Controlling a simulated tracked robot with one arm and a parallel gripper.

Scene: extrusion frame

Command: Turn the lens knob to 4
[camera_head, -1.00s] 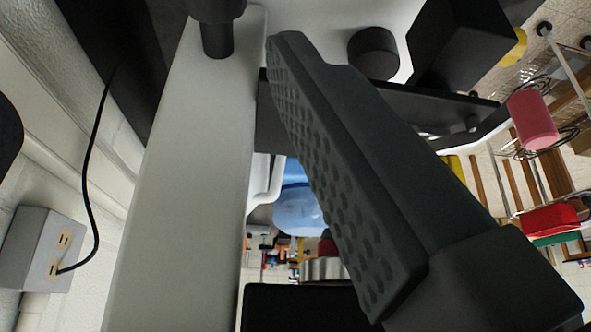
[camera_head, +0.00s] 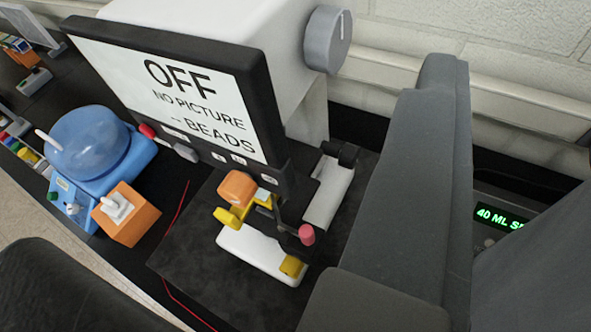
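A round grey knob (camera_head: 326,40) with a light pointer line near its top sticks out from the side of a white machine housing, right of the screen, in the head view. I see no numerals around it, and I cannot tell whether it is the lens knob. The screen (camera_head: 195,95) reads "OFF", "NO PICTURE" and "-- BEADS". A large dark grey finger of my gripper (camera_head: 432,150) stands right of the knob, apart from it in the picture. I cannot tell its opening, and I see nothing held.
A blue domed device (camera_head: 90,150) and an orange switch box (camera_head: 126,213) stand at the left. A small stage with an orange knob (camera_head: 237,188) sits below the screen. A green display (camera_head: 500,216) reading "40 ML S" shows at the right. A pale block wall (camera_head: 500,35) lies behind.

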